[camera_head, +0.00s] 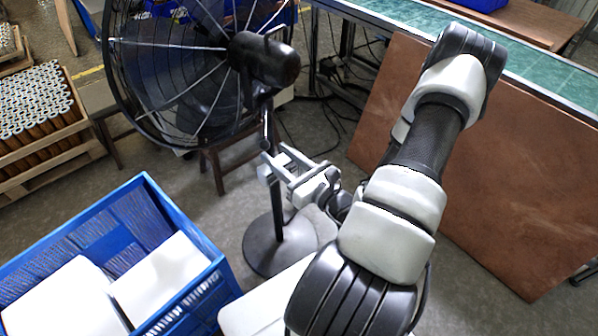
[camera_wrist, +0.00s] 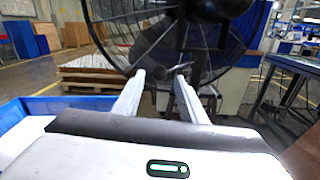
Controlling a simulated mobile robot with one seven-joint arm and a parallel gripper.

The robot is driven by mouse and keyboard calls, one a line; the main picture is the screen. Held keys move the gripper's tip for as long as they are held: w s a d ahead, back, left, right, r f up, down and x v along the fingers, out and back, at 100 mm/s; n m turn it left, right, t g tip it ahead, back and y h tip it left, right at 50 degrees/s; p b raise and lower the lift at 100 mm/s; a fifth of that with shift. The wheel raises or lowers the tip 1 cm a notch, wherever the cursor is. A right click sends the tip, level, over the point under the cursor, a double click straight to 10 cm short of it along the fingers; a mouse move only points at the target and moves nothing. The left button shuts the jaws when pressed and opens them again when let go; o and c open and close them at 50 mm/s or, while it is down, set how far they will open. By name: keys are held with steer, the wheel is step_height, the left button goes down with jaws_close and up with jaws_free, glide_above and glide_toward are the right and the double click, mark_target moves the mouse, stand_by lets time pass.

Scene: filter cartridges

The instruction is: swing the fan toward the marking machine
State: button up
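The fan (camera_head: 180,75) is a large black pedestal fan with a round wire cage, upper left of centre in the head view. Its dark motor housing (camera_head: 265,60) faces me, and its round base (camera_head: 275,243) stands on the floor. In the wrist view the fan cage (camera_wrist: 110,35) fills the upper middle. My gripper (camera_head: 273,163) is open, just below the motor housing by the fan's pole. In the wrist view the fingertips (camera_wrist: 160,76) are apart, with a small dark part of the fan beyond them. I cannot tell whether they touch it. I cannot make out which thing is the marking machine.
A blue crate (camera_head: 215,262) with white boxes stands at lower left. A wooden crate of cartridges (camera_head: 85,140) is at far left. A brown board (camera_head: 500,170) leans against a green-topped table (camera_head: 520,62) at right. A small stool (camera_head: 215,160) is behind the fan; cables lie beyond it.

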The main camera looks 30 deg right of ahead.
steer(key=s+d, duration=0.1)
steer(key=s, duration=0.7)
steer(key=shift+d, duration=0.1)
